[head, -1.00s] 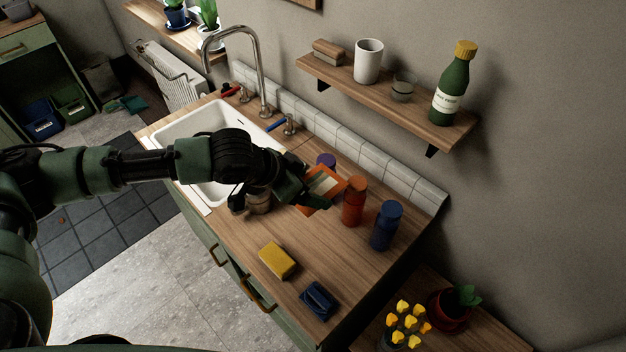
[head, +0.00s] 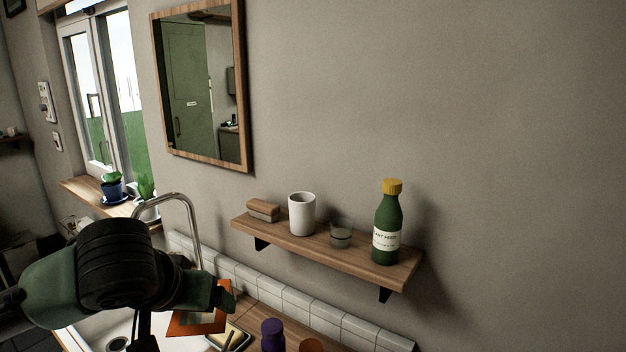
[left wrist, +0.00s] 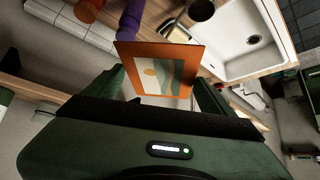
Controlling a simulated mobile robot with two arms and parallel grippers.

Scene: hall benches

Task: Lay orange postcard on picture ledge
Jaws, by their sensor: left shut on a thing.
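The orange postcard (head: 195,322) has an orange border and a pale picture with a green shape and an orange disc. My left gripper (head: 212,292) is shut on it. In the left wrist view the postcard (left wrist: 152,78) stands up between the two fingers (left wrist: 163,98), picture facing the camera. The picture ledge, a wooden wall shelf (head: 318,251), is up and to the right of the gripper in the head view, apart from the postcard. My right gripper is not in view.
Below are a purple bottle (head: 272,336), an orange-brown top (head: 311,345), the tap (head: 191,222) and sink. A mirror (head: 200,85) hangs above.

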